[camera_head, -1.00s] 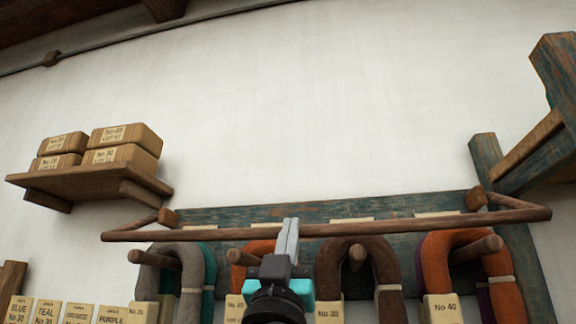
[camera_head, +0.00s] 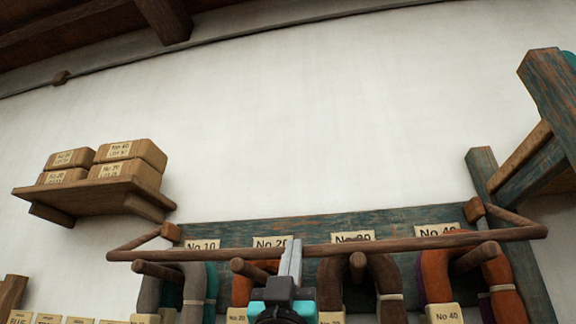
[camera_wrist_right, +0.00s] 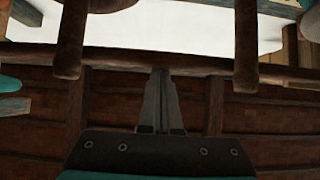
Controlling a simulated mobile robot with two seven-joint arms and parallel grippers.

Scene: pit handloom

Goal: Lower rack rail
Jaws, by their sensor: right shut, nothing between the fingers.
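The rack rail (camera_head: 400,247) is a long brown wooden bar across the front of the blue-green rack board (camera_head: 330,223). Side arms join it to brown blocks at the board's ends. My right gripper (camera_head: 295,243) is shut and empty, pointing up at the rail's middle, its fingers overlapping the bar in the head view. In the right wrist view, the gripper's fingertips (camera_wrist_right: 161,72) reach the lower edge of a dark horizontal bar (camera_wrist_right: 205,64); contact is unclear. My left gripper is out of view.
Below the rail, pegs hold grey, teal, orange and brown yarn skeins (camera_head: 440,280) with number tags. A wall shelf (camera_head: 95,196) with boxes is at left. A blue-green timber frame (camera_head: 545,100) stands at right. The wall above the rail is clear.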

